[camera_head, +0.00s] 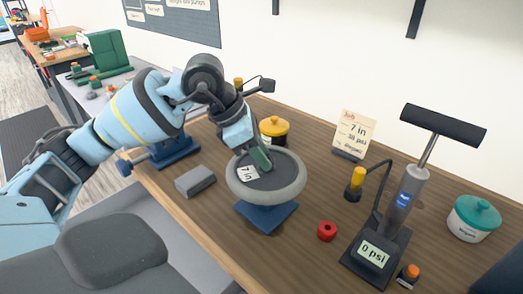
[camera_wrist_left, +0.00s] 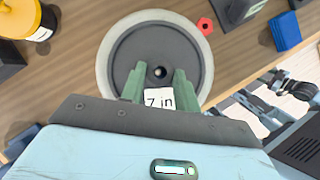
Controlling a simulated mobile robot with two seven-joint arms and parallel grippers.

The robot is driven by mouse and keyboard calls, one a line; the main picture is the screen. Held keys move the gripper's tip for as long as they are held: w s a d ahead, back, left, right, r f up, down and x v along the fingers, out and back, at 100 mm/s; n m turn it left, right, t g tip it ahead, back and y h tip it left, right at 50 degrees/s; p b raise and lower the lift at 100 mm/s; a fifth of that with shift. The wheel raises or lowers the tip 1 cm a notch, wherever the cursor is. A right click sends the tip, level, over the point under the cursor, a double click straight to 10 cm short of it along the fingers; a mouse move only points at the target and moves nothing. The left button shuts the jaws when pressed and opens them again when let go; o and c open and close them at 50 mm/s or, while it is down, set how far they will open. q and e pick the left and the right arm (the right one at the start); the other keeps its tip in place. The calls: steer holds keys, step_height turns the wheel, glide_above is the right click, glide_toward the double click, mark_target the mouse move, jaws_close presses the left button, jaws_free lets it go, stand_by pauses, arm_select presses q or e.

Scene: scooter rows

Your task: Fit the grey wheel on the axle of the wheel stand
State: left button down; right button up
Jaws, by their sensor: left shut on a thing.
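The grey wheel (camera_head: 294,189) lies roughly flat above the blue base of the wheel stand (camera_head: 266,217) in the head view. Its pale tyre, dark disc and "7 in" label also show in the left wrist view (camera_wrist_left: 115,65). My left gripper (camera_head: 262,163) reaches down onto the disc. Its green fingers (camera_wrist_left: 158,86) stand on either side near the dark centre hole and are shut on the wheel. My right gripper does not show.
A grey block (camera_head: 195,181) lies left of the stand and a red ring (camera_head: 327,231) lies right. A yellow-lidded jar (camera_head: 274,129) stands close behind the wheel. A pump (camera_head: 400,205), a sign card (camera_head: 354,132) and a teal-lidded jar (camera_head: 474,218) stand further right.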

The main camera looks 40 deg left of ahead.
mark_target(258, 167)
arm_select(q)
steer(key=shift+f, duration=0.35)
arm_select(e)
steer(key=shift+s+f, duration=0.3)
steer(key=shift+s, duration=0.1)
arm_select(q)
steer(key=shift+f+b, duration=0.45)
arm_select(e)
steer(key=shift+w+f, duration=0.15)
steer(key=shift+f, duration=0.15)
arm_select(q)
steer(key=shift+f, duration=0.35)
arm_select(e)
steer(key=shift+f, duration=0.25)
arm_select(q)
steer(key=shift+f+b, duration=0.2)
steer(key=shift+b, duration=0.1)
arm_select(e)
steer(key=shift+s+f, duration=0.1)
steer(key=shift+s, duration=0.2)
arm_select(q)
steer(key=shift+f, duration=0.4)
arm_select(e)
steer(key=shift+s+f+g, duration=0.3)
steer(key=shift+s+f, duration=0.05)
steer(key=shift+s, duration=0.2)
